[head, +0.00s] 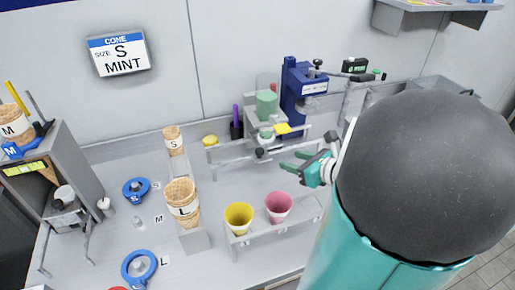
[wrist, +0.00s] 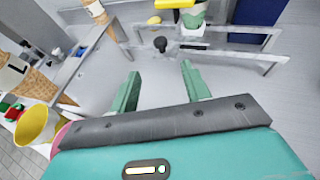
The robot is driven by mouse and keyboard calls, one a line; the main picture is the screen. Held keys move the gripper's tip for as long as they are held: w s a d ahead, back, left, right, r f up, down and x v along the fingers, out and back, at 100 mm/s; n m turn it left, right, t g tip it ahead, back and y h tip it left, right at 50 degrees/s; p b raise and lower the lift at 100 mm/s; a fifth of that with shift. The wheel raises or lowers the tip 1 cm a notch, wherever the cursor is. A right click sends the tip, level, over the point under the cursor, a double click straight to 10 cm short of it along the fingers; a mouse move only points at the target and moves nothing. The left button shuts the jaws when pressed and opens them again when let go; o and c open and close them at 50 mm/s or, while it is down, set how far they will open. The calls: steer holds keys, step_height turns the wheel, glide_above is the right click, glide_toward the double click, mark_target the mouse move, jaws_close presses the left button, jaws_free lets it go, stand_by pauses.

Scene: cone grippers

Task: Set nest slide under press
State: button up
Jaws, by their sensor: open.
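The blue press (head: 303,85) stands at the back of the bench; a blue part also shows at the upper right in the wrist view (wrist: 258,14). In front and left of it, a pale green, cup-like piece (head: 266,134) sits near a low grey rail frame (head: 228,151). A black knob (head: 260,153) sticks out at the front; I take it for the nest slide's handle. My gripper (head: 290,160) is open and empty, right of the knob in the head view. In the wrist view the knob (wrist: 160,44) lies ahead of the open jaws (wrist: 158,70), not between them.
A yellow cup (head: 239,217) and a pink cup (head: 279,206) sit in a front rack. Stacked cones (head: 183,200) stand left of it. Blue rings (head: 136,190) lie further left. A sign (head: 120,53) reads size S, mint.

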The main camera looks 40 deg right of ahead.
mark_target(262, 151)
steer(key=x, duration=1.3)
steer(key=shift+w, duration=0.1)
jaws_close()
